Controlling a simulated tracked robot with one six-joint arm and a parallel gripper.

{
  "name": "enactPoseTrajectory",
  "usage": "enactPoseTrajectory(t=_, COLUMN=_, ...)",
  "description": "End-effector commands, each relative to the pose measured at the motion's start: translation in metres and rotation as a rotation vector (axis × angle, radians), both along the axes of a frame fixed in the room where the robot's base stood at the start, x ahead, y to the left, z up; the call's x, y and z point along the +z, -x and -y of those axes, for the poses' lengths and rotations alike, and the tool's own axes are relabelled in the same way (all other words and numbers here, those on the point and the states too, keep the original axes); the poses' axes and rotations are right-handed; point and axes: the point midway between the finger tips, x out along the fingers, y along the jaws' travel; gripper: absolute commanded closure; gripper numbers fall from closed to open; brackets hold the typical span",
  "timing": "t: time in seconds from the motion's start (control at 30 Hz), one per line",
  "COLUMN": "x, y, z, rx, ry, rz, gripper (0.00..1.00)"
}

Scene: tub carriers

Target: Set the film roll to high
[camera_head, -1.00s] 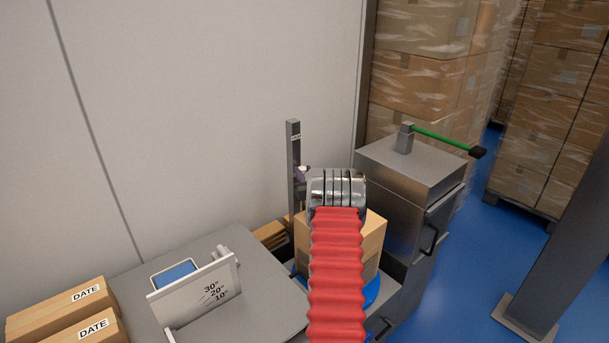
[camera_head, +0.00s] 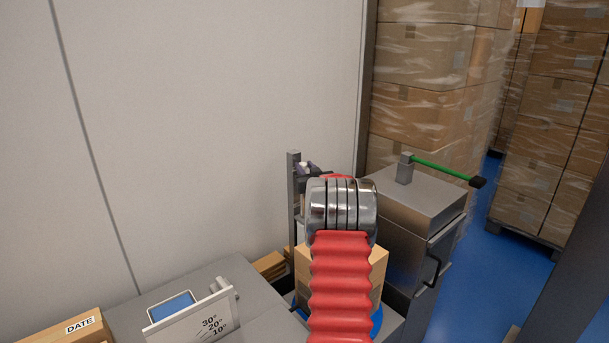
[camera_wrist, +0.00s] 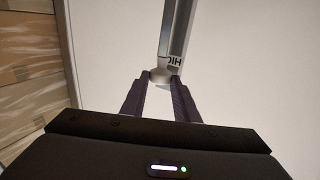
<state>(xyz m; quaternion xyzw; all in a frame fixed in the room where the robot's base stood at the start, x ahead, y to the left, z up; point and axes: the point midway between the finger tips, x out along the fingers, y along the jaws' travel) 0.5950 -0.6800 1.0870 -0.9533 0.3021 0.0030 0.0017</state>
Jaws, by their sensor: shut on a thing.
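A grey upright post (camera_head: 293,205) stands against the wall, left of my arm. In the wrist view the post (camera_wrist: 176,30) bears a white label (camera_wrist: 174,61) with part of the word HIGH showing. My gripper (camera_head: 302,168) is near the top of the post. In the wrist view, my gripper (camera_wrist: 161,79) has its dark fingers shut on a small pale grey knob (camera_wrist: 158,73). The knob is at the post, right beside the label. I cannot make out the film roll itself; my arm covers the area right of the post.
A cardboard box (camera_head: 378,262) stands on a blue turntable (camera_head: 377,318) behind my arm. A grey cabinet (camera_head: 415,205) with a green-handled lever (camera_head: 440,168) is at right. A panel with angle marks (camera_head: 190,322) is at lower left. Wrapped pallets stand behind.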

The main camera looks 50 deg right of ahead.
Motion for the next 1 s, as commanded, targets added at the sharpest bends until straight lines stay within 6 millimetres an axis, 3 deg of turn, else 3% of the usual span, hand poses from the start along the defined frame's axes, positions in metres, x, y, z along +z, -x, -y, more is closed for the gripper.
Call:
enactPoseTrajectory(t=0.03, x=0.011, y=-0.004, z=-0.002, rx=0.007, ry=0.014, rz=0.012, gripper=1.0)
enactPoseTrajectory(t=0.2, x=0.012, y=-0.004, z=-0.002, rx=0.007, ry=0.015, rz=0.014, gripper=1.0)
enactPoseTrajectory(t=0.23, x=0.012, y=-0.004, z=-0.002, rx=0.007, ry=0.015, rz=0.015, gripper=0.72)
enactPoseTrajectory(t=0.5, x=0.007, y=-0.001, z=0.0, rx=0.003, ry=0.009, rz=0.009, gripper=0.54)
enactPoseTrajectory(t=1.0, x=0.004, y=0.011, z=-0.006, rx=0.0, ry=0.005, rz=0.005, gripper=0.54)
